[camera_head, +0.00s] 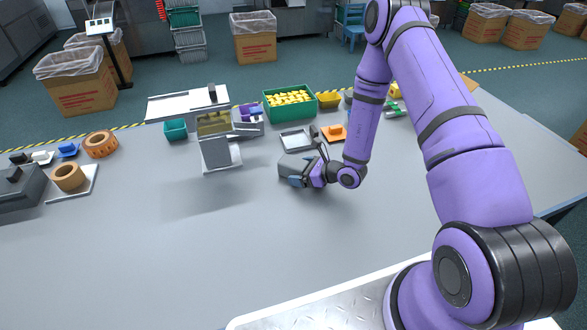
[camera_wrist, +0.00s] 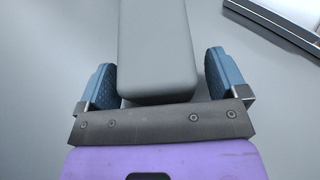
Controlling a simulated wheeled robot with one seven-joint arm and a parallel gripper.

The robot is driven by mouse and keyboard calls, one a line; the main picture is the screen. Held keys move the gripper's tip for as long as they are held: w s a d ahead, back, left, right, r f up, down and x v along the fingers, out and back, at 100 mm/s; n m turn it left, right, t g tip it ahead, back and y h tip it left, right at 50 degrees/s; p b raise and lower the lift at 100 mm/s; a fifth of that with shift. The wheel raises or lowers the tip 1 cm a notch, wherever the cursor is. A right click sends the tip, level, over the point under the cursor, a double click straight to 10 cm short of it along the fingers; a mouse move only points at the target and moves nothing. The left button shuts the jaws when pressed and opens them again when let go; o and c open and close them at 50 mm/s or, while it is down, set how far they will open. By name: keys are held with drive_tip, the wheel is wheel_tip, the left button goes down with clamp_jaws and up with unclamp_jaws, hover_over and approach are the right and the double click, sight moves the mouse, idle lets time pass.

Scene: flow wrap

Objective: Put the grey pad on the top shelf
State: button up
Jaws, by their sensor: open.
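The grey pad (camera_wrist: 157,45) is a smooth block with rounded edges. In the wrist view it lies between the two blue fingers of my gripper (camera_wrist: 160,82), with a gap visible on both sides. My gripper is open around its near end. In the head view the pad (camera_head: 288,164) lies on the grey table, and my gripper (camera_head: 300,174) is low over the table at its near right side, partly covering it. A stand with a flat white top shelf (camera_head: 180,103) is to the left of the pad, raised above the table.
A green crate of yellow pieces (camera_head: 290,104), a silver tray (camera_head: 298,139) and an orange part (camera_head: 334,132) are behind the pad. The tray's corner also shows in the wrist view (camera_wrist: 285,20). The table's front middle is clear. Brown rings are at far left.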

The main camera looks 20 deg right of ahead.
drive_tip(key=c, duration=1.1)
drive_tip(key=shift+w+r, duration=0.1)
